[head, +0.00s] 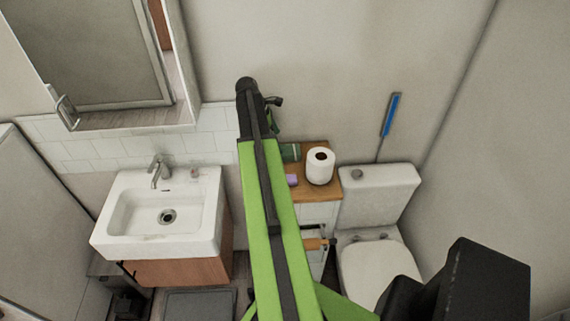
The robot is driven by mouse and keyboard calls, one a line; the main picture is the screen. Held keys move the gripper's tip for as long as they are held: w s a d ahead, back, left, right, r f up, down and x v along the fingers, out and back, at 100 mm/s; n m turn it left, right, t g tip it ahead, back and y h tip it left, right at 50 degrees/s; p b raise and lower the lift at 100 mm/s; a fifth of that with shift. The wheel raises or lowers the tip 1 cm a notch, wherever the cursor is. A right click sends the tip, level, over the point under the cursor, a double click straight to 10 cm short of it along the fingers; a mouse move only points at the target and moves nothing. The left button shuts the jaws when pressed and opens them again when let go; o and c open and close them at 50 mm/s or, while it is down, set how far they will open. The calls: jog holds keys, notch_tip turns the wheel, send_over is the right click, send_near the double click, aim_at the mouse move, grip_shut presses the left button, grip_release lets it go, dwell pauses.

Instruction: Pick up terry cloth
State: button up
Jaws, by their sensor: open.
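I cannot pick out a terry cloth for certain. A dark green item (290,152) with a lighter band lies at the back of the small wooden-topped cabinet (327,195), partly behind my arm; I cannot tell whether it is a rolled cloth. My green and black arm rises through the middle of the view, with its black joint in front of the wall. My gripper's fingers do not show.
A white toilet roll (320,166) and a small purple item (291,180) stand on the cabinet. A white sink (160,213) is at left, a toilet (378,262) at right, a blue-handled brush (391,115) behind it. A grey mat (200,304) lies on the floor.

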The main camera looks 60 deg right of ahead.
aim_at(284, 149)
jog(key=shift+b+x, duration=0.45)
jog(key=shift+x, duration=0.75)
jog(key=b+x, duration=0.5)
jog(key=shift+w+f, duration=0.1)
jog(key=shift+f, duration=0.1)
jog(key=shift+r, duration=0.2)
jog(key=shift+c, duration=0.4)
jog(key=c, duration=1.4)
jog(key=shift+o, duration=0.2)
notch_tip(284, 149, up, 10)
jog(key=p, duration=1)
jog(key=shift+p, duration=0.3)
